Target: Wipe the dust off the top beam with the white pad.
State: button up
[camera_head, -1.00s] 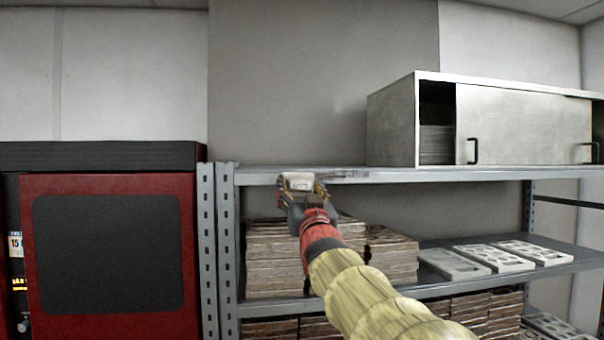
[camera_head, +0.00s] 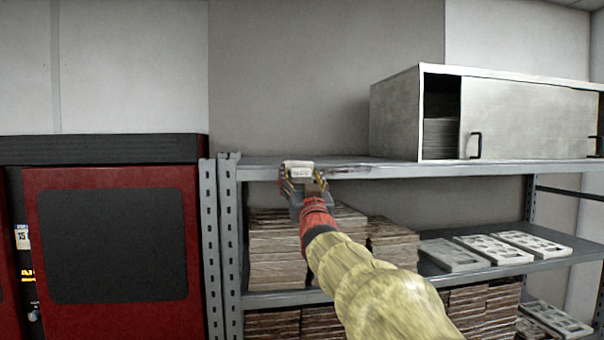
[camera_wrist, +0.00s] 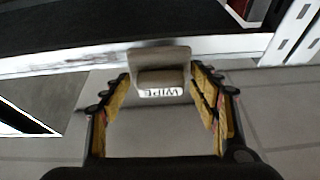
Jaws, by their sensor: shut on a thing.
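The white pad (camera_head: 297,168) is held in my gripper (camera_head: 305,186), whose fingers are closed on it. In the wrist view, the pad (camera_wrist: 160,76), a grey-white block marked WIPE, sits between the gripper's (camera_wrist: 160,92) yellow-lined fingers. The top beam (camera_head: 450,171) is the grey front edge of the upper shelf. The pad overlaps the beam near its left end; I cannot tell if they touch. Dark dust (camera_head: 350,170) marks the beam just right of the pad. In the wrist view the dust (camera_wrist: 70,61) lies left of the pad on the pale beam (camera_wrist: 225,45).
A metal cabinet (camera_head: 520,115) with a sliding door stands on the upper shelf at right. Stacks of brown blocks (camera_head: 285,255) and grey mould plates (camera_head: 490,248) lie on the shelf below. A slotted post (camera_head: 231,260) and a red machine (camera_head: 120,190) stand at left.

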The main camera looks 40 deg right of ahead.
jog(key=shift+w+d, duration=0.5)
jog(key=shift+w, duration=0.35)
dwell(0.8)
jog(key=shift+s+d+b, duration=0.6)
jog(key=shift+d, duration=0.2)
jog(key=shift+s+d, duration=0.5)
jog(key=shift+d, duration=0.35)
jog(key=shift+s+d, duration=0.5)
jog(key=shift+d, duration=0.35)
jog(key=shift+s+d+p, duration=0.3)
jog(key=shift+s+d, duration=0.15)
jog(key=shift+d, duration=0.35)
jog(key=shift+s+d+p, duration=0.35)
jog(key=shift+s+d, duration=0.05)
jog(key=shift+d, duration=0.35)
jog(key=shift+s+d+p, duration=0.3)
jog(key=shift+s+d, duration=0.15)
jog(key=shift+d, duration=0.35)
jog(key=shift+s+d+p, duration=0.8)
jog(key=shift+s+d, duration=0.5)
jog(key=shift+d, duration=0.75)
jog(key=shift+s+d+p, duration=0.85)
jog(key=shift+s+d, duration=0.4)
jog(key=shift+d, duration=0.75)
jog(key=shift+s+d+p, duration=0.8)
jog(key=shift+s+d, duration=0.5)
jog(key=shift+d, duration=0.75)
